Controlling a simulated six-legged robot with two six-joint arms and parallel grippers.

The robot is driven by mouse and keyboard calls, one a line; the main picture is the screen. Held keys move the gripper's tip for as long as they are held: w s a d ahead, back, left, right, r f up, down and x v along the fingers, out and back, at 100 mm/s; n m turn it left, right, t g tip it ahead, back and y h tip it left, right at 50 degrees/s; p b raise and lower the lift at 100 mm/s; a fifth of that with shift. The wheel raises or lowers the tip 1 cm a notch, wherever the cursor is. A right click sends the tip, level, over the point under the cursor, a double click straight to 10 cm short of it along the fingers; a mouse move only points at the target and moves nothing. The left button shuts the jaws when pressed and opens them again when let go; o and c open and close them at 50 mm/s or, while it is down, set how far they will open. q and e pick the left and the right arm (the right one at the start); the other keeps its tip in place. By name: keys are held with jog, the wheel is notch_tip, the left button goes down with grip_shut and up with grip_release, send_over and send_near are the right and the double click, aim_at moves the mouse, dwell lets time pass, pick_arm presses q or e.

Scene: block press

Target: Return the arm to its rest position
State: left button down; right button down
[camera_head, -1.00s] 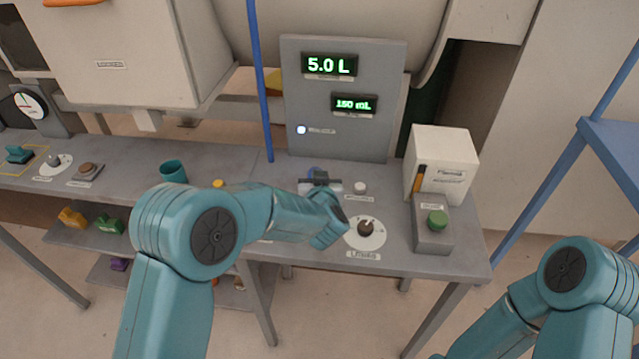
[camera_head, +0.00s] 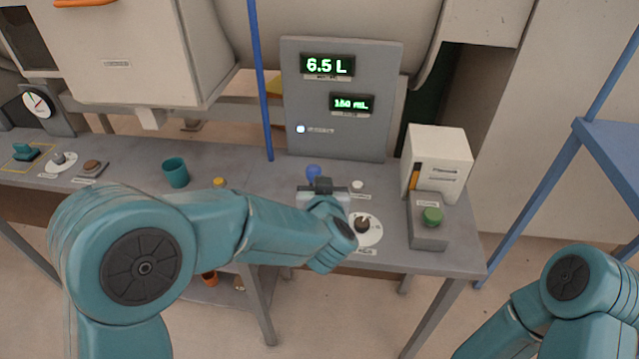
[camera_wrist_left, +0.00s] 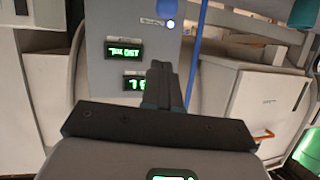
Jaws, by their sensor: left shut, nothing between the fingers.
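My left arm comes in from the left of the head view. Its gripper (camera_head: 322,184) is over the bench in front of the grey display panel, just left of the dial (camera_head: 362,226). It appears apart from the dial, and its fingertips are small and partly hidden by the wrist. In the left wrist view the two dark fingers (camera_wrist_left: 161,86) are together with nothing between them, pointing towards the panel. My right arm shows at the lower right of the head view; its gripper is out of the picture.
The grey panel (camera_head: 340,135) reads 6.5 L on its upper display. A blue knob (camera_head: 314,171) and a white button (camera_head: 357,185) stand near my gripper. A green button box (camera_head: 430,235), a white box (camera_head: 437,158), a teal cup (camera_head: 175,172) and a blue pole (camera_head: 261,90) are around.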

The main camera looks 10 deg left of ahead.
pick_arm(q)
jog(key=shift+w, duration=0.1)
jog(key=shift+s, duration=0.2)
jog(key=s+a+f+g+h, duration=0.25)
jog(key=s+f, duration=0.25)
jog(key=f, duration=0.6)
jog(key=s+a+f+g+h, duration=0.1)
jog(key=s+a+f+g, duration=0.2)
jog(key=f, duration=0.8)
jog(key=s+f+g+h, duration=0.1)
jog(key=s+f+g, duration=0.3)
jog(key=s, duration=0.7)
jog(key=s+f+g+h, duration=0.2)
jog(key=s+f+g, duration=0.2)
jog(key=s, duration=0.7)
notch_tip(320, 180, down, 2)
jog(key=shift+s+d+f+n, duration=0.15)
jog(key=shift+d+f+n, duration=0.1)
jog(key=shift+d+n, duration=0.05)
